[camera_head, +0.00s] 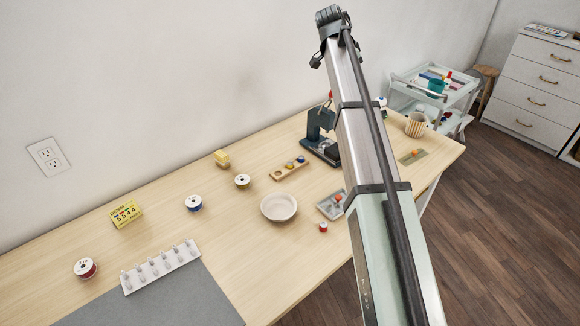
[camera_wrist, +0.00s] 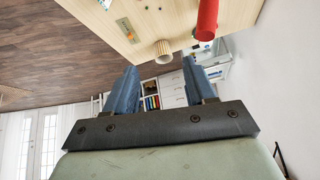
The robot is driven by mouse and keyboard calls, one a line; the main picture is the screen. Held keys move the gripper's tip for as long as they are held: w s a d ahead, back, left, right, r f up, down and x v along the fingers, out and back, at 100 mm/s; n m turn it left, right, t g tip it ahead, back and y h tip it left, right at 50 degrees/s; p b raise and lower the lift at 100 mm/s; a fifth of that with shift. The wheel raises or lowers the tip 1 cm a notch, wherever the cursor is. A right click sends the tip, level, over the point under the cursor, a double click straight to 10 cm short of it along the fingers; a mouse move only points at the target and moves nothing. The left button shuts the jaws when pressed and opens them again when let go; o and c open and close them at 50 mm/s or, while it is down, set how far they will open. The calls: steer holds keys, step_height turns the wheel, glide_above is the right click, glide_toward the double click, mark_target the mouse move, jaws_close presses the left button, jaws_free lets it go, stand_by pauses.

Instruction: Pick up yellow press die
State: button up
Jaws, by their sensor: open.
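A wooden holder (camera_head: 278,175) lies on the table left of the press, with several small round pieces in it. One has a yellowish top (camera_head: 300,159) and looks like the yellow press die; beside it is a blue one (camera_head: 289,165). The dark press (camera_head: 313,125) stands behind, partly hidden by my arm. My gripper is not visible in the head view. In the wrist view my gripper (camera_wrist: 162,88) is open, its two blue fingers wide apart with nothing between them. No yellow die shows in the wrist view.
The table (camera_head: 250,285) also bears a round bowl (camera_head: 279,217), a grey tray (camera_head: 325,211), a small red piece (camera_head: 323,227), thread spools (camera_head: 194,203), a yellow block (camera_head: 222,158) and a striped cup (camera_head: 416,125). A red cylinder (camera_wrist: 207,18) is close in the wrist view.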

steer(key=s+a+r+m+y, duration=0.1)
steer(key=s+a+r+m, duration=0.1)
steer(key=a, duration=0.8)
steer(key=m+g+y, duration=0.3)
steer(key=g+y, duration=0.1)
glide_above(290, 164)
step_height(290, 164, down, 20)
step_height(290, 164, down, 8)
steer(key=shift+s, duration=0.15)
steer(key=shift+w+f, duration=0.2)
steer(key=shift+f, duration=2.95)
jaws_close()
